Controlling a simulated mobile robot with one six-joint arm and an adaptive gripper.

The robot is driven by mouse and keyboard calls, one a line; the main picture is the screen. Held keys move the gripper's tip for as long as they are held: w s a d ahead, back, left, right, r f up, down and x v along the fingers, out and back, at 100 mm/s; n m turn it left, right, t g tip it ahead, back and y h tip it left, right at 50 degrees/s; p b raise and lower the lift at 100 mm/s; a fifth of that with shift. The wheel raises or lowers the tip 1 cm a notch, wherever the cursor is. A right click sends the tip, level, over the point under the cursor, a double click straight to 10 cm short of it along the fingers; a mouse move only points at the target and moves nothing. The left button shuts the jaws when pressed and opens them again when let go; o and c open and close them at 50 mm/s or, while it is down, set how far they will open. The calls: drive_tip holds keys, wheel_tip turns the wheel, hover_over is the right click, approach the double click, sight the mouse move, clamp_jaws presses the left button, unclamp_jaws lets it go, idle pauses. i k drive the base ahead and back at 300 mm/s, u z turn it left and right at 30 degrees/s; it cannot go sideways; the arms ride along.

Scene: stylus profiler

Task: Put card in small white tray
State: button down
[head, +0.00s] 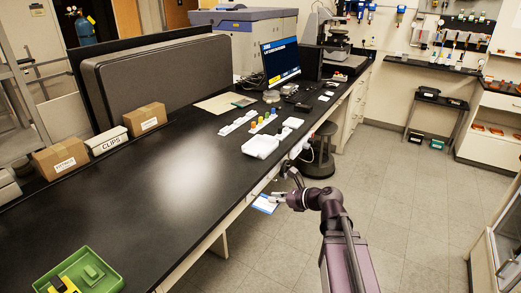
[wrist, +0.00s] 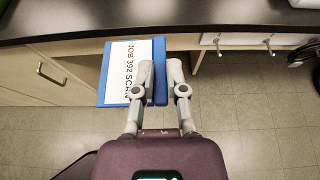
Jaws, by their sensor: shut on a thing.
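The card (wrist: 129,72) is white with a blue border and reads "JOB 392 SCAN" in the wrist view. My gripper (wrist: 161,76) is shut on its right edge, and the left finger covers part of it. In the head view the card (head: 265,204) is held by my gripper (head: 280,197) beside the bench's front edge, out over the floor side. The small white tray (head: 260,147) sits on the black bench top near its front edge, farther along the bench than my gripper. Its inside is too small to make out.
The black bench (head: 190,180) has a wide clear area left of the tray. Behind the tray are small coloured items (head: 263,120) and a white strip (head: 238,122). A green bin (head: 85,275) stands at the near left, and a stool (head: 320,155) stands beside the bench.

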sight(260, 150)
drive_tip(key=u, duration=0.3)
drive_tip(key=i, duration=1)
drive_tip(key=z, duration=0.3)
